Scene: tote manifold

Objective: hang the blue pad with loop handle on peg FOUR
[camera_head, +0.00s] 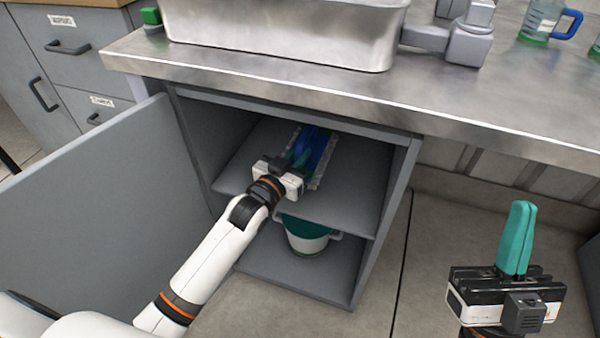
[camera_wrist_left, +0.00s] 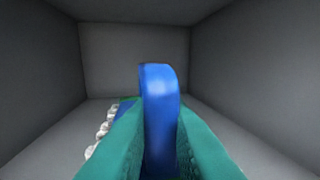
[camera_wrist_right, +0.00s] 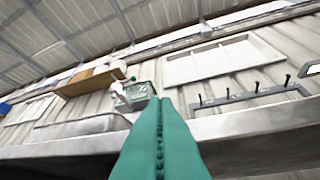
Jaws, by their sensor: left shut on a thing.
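The blue pad with loop handle (camera_head: 318,150) lies on the upper shelf inside the open cupboard, with pale fringed edges. In the left wrist view its blue loop (camera_wrist_left: 158,105) stands upright between the teal fingers. My left gripper (camera_head: 298,163) reaches into the cupboard and is shut on this loop. Part of the pad is hidden behind the gripper and fingers. My right gripper (camera_head: 521,208) is shut and empty, out to the right above the floor. A rail with several dark pegs (camera_wrist_right: 250,92) shows in the right wrist view; I cannot tell which is peg FOUR.
The cupboard's shelf (camera_head: 355,190) and side walls surround my left gripper, under the steel counter (camera_head: 450,115). The open door (camera_head: 95,200) stands left. A green and white pot (camera_head: 306,232) sits below the shelf. A metal tub (camera_head: 280,35) and a blue-handled mug (camera_head: 540,20) stand on the counter.

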